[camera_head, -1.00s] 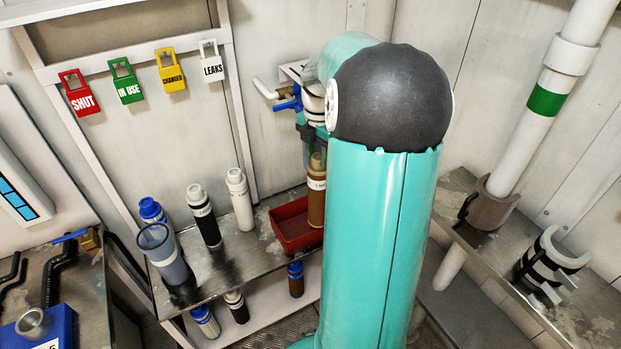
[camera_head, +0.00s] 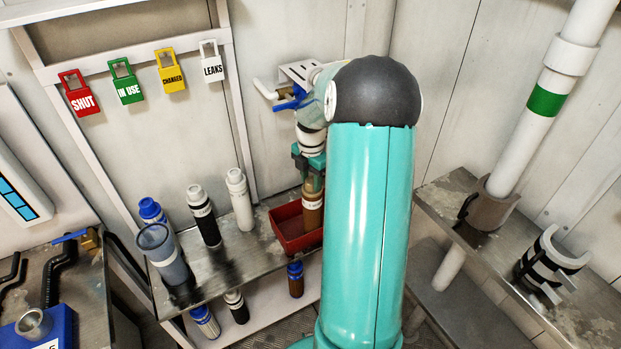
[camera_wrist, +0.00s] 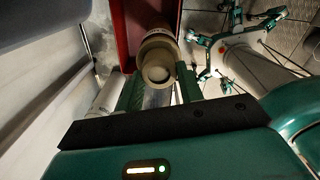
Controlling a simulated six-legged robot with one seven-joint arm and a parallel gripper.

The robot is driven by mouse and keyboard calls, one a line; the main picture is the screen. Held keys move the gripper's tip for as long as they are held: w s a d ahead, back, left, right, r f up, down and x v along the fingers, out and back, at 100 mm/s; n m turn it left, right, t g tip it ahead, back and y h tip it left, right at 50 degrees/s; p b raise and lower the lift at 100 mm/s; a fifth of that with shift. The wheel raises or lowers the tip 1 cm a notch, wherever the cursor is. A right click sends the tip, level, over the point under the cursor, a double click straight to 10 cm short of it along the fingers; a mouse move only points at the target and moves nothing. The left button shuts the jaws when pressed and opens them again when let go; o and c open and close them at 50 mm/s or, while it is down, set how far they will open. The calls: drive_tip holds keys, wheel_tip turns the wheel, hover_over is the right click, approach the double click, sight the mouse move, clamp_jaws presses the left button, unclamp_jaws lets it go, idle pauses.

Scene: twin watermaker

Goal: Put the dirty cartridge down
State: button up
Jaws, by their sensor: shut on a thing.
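The dirty cartridge (camera_head: 312,208) is a brown cylinder with a pale label. It stands about upright at the red tray (camera_head: 282,238), with its lower end at or inside the tray; I cannot tell whether it touches the tray floor. My gripper (camera_head: 310,168) is shut on its top end from above. In the wrist view the cartridge's tan cap (camera_wrist: 158,68) sits between my green fingers (camera_wrist: 160,92), with the red tray wall (camera_wrist: 126,35) behind it.
A black-banded cartridge (camera_head: 204,216), a white cartridge (camera_head: 240,200) and a clear cup (camera_head: 164,254) stand on the metal shelf left of the tray. Several bottles sit on the lower shelf. A blue-handled valve (camera_head: 290,98) is on the wall behind my arm.

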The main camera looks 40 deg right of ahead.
drive_tip(key=shift+w+f, duration=0.15)
drive_tip(key=shift+f, duration=0.05)
drive_tip(key=o, duration=0.9)
wheel_tip(320, 180, up, 8)
drive_tip(key=shift+f, duration=0.15)
